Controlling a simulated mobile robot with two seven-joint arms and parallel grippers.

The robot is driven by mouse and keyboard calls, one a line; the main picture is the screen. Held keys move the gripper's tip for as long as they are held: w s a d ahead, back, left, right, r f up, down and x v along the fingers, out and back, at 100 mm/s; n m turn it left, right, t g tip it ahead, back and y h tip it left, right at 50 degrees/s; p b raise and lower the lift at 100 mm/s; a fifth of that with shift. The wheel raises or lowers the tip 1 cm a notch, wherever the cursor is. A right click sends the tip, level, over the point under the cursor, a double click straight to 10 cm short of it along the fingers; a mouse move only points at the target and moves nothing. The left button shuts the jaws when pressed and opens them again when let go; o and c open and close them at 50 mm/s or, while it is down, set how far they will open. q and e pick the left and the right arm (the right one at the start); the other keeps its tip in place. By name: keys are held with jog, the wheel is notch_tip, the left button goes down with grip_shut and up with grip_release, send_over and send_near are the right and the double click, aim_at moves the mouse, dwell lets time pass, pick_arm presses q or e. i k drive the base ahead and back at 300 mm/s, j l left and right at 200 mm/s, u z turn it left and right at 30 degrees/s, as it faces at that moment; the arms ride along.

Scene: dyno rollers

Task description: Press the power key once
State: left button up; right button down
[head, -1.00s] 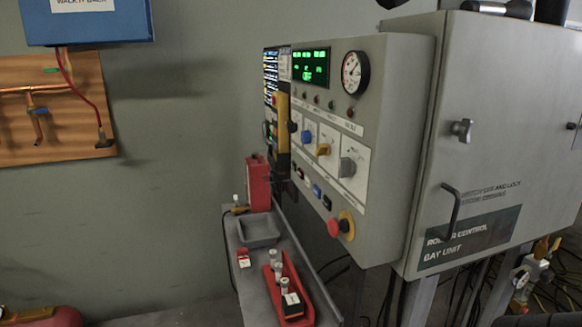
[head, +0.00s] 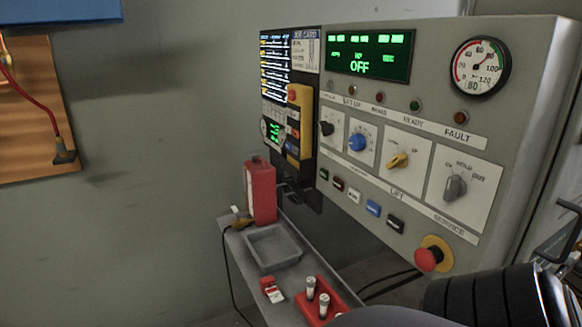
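A grey control panel (head: 500,130) stands on the right. Its green display (head: 368,55) reads OFF. A slanted row of small keys runs below the knobs: green (head: 324,174), red (head: 338,184), white (head: 354,196), blue (head: 374,208) and black (head: 395,224). Their labels are too small to read, so I cannot tell which is the power key. All keys look uncovered. Neither gripper shows in the head view; a dark ribbed part at the lower right looks like my own arm.
A red mushroom button (head: 428,259) on a yellow base sits low on the panel. A yellow pendant (head: 299,122) hangs at its left end. Below, a narrow shelf holds a grey tray (head: 273,246), a red box (head: 260,190) and a red holder (head: 335,297).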

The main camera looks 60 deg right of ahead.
aim_at(324, 173)
jog(key=i, duration=1.95)
jog(key=z, duration=2.35)
